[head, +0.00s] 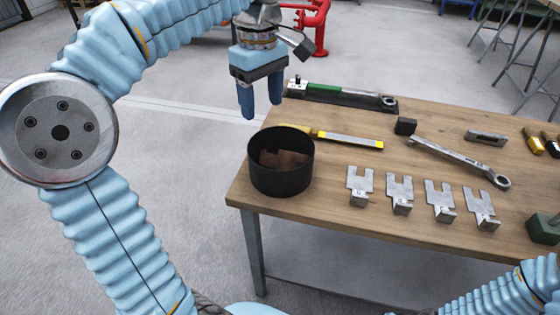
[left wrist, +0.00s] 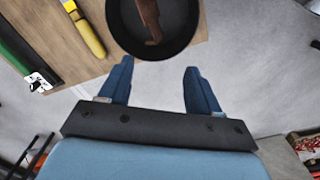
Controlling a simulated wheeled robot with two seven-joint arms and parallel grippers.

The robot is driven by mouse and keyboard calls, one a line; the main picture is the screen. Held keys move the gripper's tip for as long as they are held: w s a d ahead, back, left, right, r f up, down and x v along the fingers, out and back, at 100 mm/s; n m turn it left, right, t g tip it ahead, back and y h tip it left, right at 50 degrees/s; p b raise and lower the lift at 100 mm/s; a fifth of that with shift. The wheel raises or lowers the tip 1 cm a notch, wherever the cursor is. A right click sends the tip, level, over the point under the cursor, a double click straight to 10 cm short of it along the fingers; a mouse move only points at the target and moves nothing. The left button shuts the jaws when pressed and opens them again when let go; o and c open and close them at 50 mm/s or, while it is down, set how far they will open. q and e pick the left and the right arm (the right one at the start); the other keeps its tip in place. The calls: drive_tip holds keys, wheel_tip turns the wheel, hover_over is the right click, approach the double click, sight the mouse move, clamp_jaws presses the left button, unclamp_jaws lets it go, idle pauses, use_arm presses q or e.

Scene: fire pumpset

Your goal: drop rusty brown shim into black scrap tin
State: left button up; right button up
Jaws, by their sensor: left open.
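The black scrap tin (head: 282,181) stands at the left end of the wooden table. The rusty brown shim (head: 284,160) lies inside the tin. In the left wrist view the tin (left wrist: 185,42) is at the top, with the brown shim (left wrist: 149,18) in it. My left gripper (head: 261,112) is above and behind the tin in the head view, its fingers pointing down, apart from the tin. In the left wrist view its two fingers (left wrist: 156,88) are spread with nothing between them. My right gripper is not in view; only part of my right arm shows at the lower right.
Several grey slotted shims (head: 400,194) stand in a row along the table (head: 330,215). A yellow-ended tool (head: 348,140) lies close behind the tin.

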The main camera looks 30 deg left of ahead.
use_arm(q)
drive_tip(key=shift+r, duration=0.1)
wheel_tip(320, 180, up, 12)
drive_tip(key=p, duration=0.2)
drive_tip(key=shift+p, duration=0.4)
